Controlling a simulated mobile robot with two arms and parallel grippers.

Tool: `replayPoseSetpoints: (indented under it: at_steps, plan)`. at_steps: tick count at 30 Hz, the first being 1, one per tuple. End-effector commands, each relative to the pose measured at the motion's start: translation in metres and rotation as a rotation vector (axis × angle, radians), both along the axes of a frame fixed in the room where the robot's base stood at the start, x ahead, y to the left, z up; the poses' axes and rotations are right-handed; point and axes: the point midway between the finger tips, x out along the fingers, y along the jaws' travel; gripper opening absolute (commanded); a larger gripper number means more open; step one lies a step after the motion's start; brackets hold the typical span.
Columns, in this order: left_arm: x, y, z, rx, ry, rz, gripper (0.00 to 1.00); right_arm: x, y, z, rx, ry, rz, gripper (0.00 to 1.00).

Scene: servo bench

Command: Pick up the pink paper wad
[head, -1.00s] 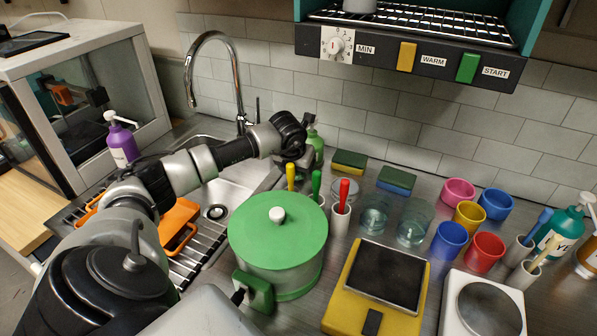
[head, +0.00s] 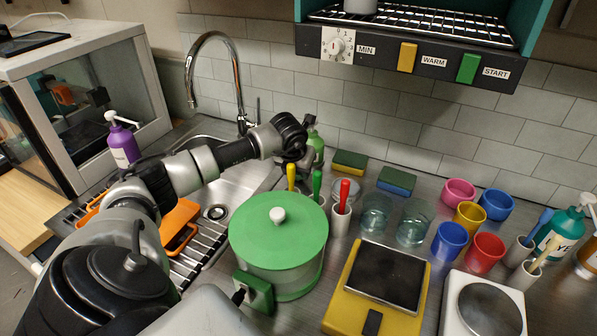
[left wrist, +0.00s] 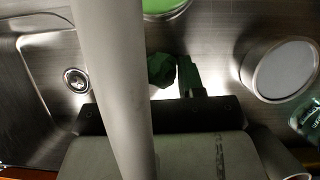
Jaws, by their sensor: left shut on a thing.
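I see no pink paper wad in either view. My left gripper (head: 300,158) is over the counter beside the sink, behind the green-lidded pot, and its fingers hardly show in the head view. In the left wrist view, my left gripper (left wrist: 164,74) is shut on a dark green, rounded lump (left wrist: 160,69) with uneven sides. One finger shows right of the lump; a thick grey tube in front hides the other side. My right gripper is in neither view.
The pot (head: 276,240) stands close in front, with upright tool handles (head: 341,196) behind it. The tap (head: 235,75) and sink (head: 232,190) are left. A green bottle (head: 316,147) and sponges (head: 349,162) stand near the wall. Cups (head: 450,241) fill the right.

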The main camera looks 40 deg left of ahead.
Motion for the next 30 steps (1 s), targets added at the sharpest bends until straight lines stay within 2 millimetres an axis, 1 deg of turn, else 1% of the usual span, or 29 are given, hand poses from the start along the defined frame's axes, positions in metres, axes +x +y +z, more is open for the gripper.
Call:
replayPoseSetpoints:
  at_steps: [6,11,24,27,30]
  plan:
    - [0.0,0.001,0.015,0.001,-0.004,0.0,0.14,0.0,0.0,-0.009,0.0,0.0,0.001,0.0]
    - [-0.015,0.028,0.011,0.004,0.001,0.004,0.14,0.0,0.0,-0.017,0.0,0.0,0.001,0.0]
    - [-0.061,0.119,0.011,0.003,0.001,0.005,0.14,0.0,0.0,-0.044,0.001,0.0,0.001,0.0]
    - [-0.07,0.135,0.012,0.003,0.0,0.004,0.14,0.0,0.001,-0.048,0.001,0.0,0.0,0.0]
    - [-0.076,0.147,0.012,0.0,0.002,0.003,0.14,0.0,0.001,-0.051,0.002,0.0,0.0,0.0]
